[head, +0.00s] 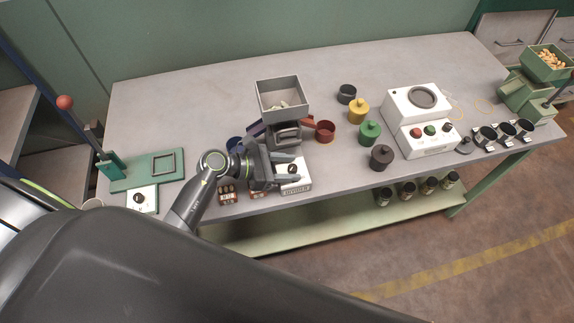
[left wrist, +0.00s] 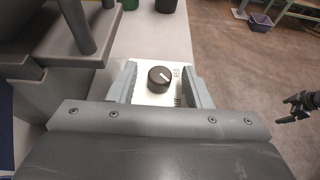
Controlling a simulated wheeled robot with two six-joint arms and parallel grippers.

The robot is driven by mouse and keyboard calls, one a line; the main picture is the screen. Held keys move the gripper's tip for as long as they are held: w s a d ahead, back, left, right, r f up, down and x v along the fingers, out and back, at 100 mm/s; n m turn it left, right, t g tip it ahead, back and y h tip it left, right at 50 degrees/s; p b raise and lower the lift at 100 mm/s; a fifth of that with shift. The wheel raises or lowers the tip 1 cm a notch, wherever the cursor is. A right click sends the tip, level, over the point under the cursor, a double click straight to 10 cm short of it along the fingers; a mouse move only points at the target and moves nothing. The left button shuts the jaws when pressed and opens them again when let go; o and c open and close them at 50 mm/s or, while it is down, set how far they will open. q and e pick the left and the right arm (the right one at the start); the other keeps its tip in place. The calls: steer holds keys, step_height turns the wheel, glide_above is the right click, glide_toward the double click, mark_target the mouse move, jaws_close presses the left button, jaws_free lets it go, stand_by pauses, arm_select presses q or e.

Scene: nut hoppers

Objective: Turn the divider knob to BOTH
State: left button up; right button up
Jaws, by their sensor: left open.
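The divider knob (head: 293,168) is a round black knob on a white plate (head: 299,187) at the table's front edge, below the grey hopper (head: 283,88). In the left wrist view the knob (left wrist: 161,80) has a white pointer mark, and the plate carries small lettering, partly hidden. The mark points toward the plate's upper right there. My left gripper (head: 287,171) is open, its fingers on either side of the knob with gaps, not closed on it. A dark gripper (left wrist: 298,105), seemingly my right one, is small at the right of the left wrist view.
A red cup (head: 325,131) and a blue cup (head: 234,144) flank the hopper. Yellow, green and dark lidded pots stand to its right. A white machine (head: 420,110) is farther right, and a green lever press (head: 110,165) at left. The table's back left is clear.

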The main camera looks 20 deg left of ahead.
arm_select(q)
jaws_close()
steer(key=shift+r+t, duration=0.1)
steer(key=shift+t, duration=0.2)
steer(key=n+t+y+p, duration=0.2)
steer(key=shift+s+d+r+n, duration=0.15)
steer(key=shift+s+n, duration=0.05)
steer(key=shift+n, duration=0.2)
steer(key=n+t+y+p, duration=0.2)
steer(key=n+y+p, duration=0.1)
steer(key=p, duration=0.1)
steer(key=shift+d, duration=0.2)
steer(key=n+t+y+p, duration=0.1)
steer(key=n+y+p, duration=0.1)
steer(key=shift+s+d+y, duration=0.1)
steer(key=shift+y, duration=0.3)
steer(key=shift+n+y+p, duration=0.4)
steer(key=shift+n+p, duration=0.05)
steer(key=shift+n, duration=0.15)
steer(key=shift+f, duration=0.2)
